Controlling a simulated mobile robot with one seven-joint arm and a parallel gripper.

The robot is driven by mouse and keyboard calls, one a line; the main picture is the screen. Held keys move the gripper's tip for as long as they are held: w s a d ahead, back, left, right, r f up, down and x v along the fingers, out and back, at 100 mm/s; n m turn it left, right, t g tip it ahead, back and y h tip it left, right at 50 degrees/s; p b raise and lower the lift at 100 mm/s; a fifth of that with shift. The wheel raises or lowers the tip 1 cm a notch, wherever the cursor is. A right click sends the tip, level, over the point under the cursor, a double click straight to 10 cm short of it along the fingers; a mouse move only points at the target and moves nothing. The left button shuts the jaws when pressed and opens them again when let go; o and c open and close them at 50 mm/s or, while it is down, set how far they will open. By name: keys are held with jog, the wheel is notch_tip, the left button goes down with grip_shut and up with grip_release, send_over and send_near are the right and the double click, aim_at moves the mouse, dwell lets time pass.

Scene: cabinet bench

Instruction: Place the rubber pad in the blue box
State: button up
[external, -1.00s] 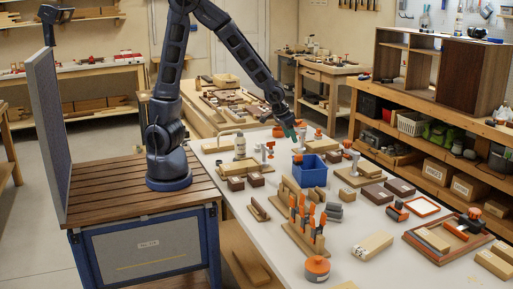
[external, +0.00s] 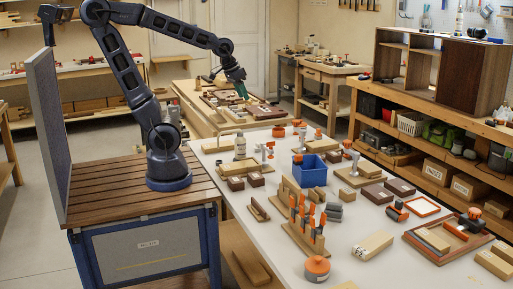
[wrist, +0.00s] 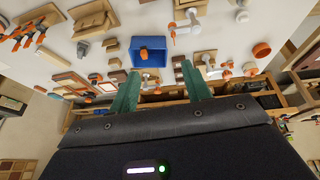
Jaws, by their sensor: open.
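The blue box (external: 310,173) stands open-topped on the white bench, near its middle. My gripper (external: 243,91) is raised above and beyond the back left of the box, clear of the bench. In the wrist view its two green fingers (wrist: 160,69) are spread apart with nothing between them. I cannot single out the rubber pad with certainty; a small dark grey piece (external: 334,211) lies right of the orange-handled tools, but I cannot tell what it is.
Orange-handled tools (external: 308,214) stand upright in a wooden rack in front of the box. Dark brown blocks (external: 377,193) lie to its right, and a white bottle (external: 240,146) stands to its left. An orange-lidded jar (external: 317,267) is at the front. The bench is crowded.

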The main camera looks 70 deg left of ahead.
jog(key=s+a+r, duration=0.1)
jog(key=s+r, duration=0.2)
jog(key=s, duration=0.6)
jog(key=shift+a+r+y, duration=0.15)
jog(key=shift+y, duration=0.25)
jog(key=shift+s, duration=0.1)
dwell(1.0)
jog(key=o, duration=0.3)
